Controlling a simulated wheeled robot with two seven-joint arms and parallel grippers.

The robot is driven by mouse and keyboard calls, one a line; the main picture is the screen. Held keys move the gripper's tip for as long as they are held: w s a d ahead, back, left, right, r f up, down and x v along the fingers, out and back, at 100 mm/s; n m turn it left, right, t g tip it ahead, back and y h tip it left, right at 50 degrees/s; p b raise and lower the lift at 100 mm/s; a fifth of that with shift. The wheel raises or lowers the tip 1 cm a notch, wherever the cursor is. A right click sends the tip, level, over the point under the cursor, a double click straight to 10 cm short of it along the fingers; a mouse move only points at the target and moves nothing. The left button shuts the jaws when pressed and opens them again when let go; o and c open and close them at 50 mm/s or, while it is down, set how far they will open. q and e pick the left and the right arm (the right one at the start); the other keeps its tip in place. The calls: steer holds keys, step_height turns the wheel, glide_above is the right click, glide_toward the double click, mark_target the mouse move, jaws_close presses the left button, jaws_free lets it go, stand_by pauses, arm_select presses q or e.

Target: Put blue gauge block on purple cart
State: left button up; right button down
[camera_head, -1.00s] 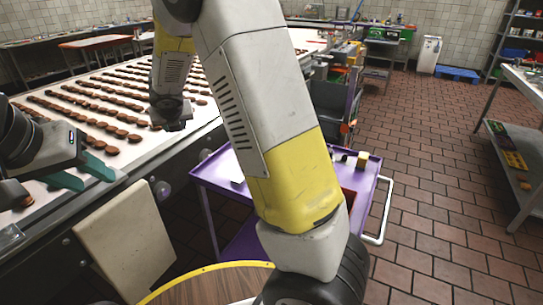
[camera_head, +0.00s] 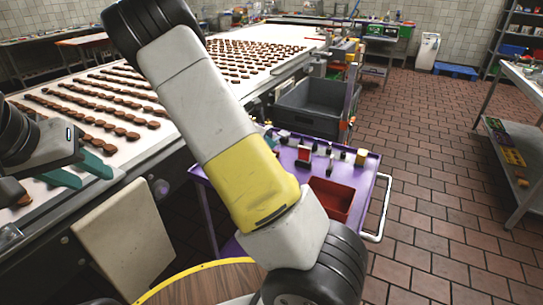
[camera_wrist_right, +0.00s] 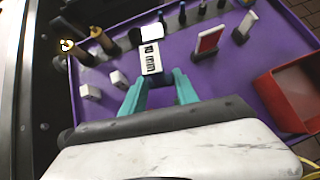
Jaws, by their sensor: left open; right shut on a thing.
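The purple cart (camera_head: 357,208) stands right of the conveyor; its top also fills much of the right wrist view (camera_wrist_right: 218,76). My right gripper (camera_wrist_right: 160,78) is over the cart with its teal fingers shut on a pale block with black marks (camera_wrist_right: 151,60). No blue face shows on this block, so I cannot tell whether it is the blue gauge block. I also cannot tell whether it touches the cart top. In the head view my right arm hides this gripper. My left gripper (camera_head: 80,171) is open and empty over the conveyor's near left edge.
A red bin (camera_wrist_right: 293,95) and several small parts, including a red-and-white piece (camera_wrist_right: 208,40), occupy the cart top. Purple surface is bare around the red-and-white piece. A grey tub (camera_head: 313,105) stands behind the cart. The conveyor (camera_head: 160,135) carries rows of brown cookies.

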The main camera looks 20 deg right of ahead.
steer(key=d+f, duration=0.1)
steer(key=s+d+f+m+g, duration=0.1)
steer(key=d, duration=0.1)
steer(key=s+d+f+m, duration=0.1)
steer(key=d+f, duration=0.1)
steer(key=shift+g+h, duration=0.3)
steer(key=shift+h, duration=0.1)
step_height(320, 180, down, 5)
steer(key=shift+s+a+f, duration=0.1)
steer(key=shift+f, duration=0.15)
